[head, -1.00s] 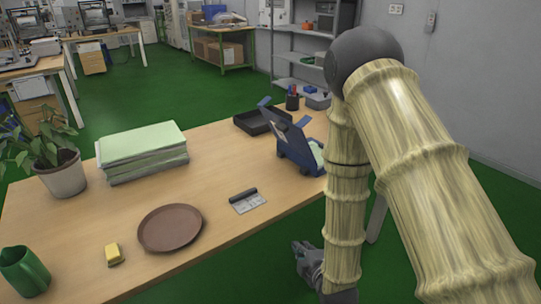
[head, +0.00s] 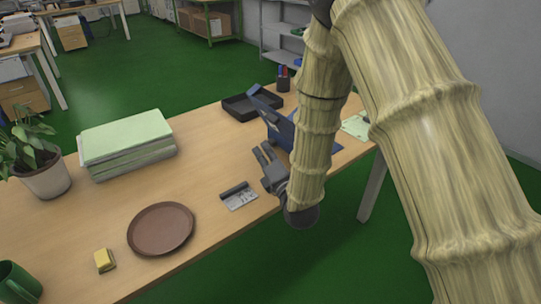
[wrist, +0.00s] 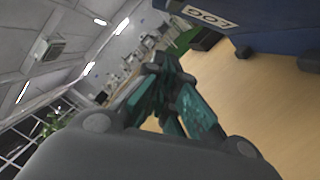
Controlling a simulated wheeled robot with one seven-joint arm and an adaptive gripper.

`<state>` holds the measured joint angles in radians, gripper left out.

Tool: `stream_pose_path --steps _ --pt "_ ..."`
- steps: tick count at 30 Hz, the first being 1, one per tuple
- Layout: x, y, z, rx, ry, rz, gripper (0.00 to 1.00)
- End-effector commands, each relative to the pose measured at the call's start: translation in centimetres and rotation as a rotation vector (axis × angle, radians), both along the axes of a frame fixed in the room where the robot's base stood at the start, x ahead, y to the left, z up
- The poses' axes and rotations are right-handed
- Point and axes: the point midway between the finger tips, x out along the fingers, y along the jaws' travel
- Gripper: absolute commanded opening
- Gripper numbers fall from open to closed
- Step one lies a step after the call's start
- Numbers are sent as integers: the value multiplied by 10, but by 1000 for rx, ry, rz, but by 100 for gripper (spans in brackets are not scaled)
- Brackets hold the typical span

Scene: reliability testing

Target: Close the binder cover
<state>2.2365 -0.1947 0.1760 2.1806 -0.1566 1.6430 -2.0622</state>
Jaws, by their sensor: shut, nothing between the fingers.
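The blue binder (head: 281,130) stands open at the right end of the table, its cover raised and tilted. My arm hides its middle, and pale green paper (head: 356,127) shows to the right of the arm. My gripper (head: 263,152) is shut and empty, just left of and in front of the raised cover. In the wrist view the fingertips (wrist: 160,66) are apart from the blue side. Whether they touch it elsewhere cannot be told.
A black tray (head: 250,107) and a pen cup (head: 283,82) stand behind the binder. A hole punch or stapler-like tool (head: 239,196) lies near the gripper. A brown plate (head: 160,229), a yellow sponge (head: 104,260), stacked papers (head: 127,145) and a plant (head: 42,165) are further left.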

Motion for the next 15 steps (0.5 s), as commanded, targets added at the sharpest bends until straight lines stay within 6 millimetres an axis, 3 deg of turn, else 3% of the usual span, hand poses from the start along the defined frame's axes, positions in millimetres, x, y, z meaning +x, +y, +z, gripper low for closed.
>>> stream_pose_path --steps 9,15 --pt "49 20 7 3 0 -4 0" --pt "59 1 18 2 1 -6 0"
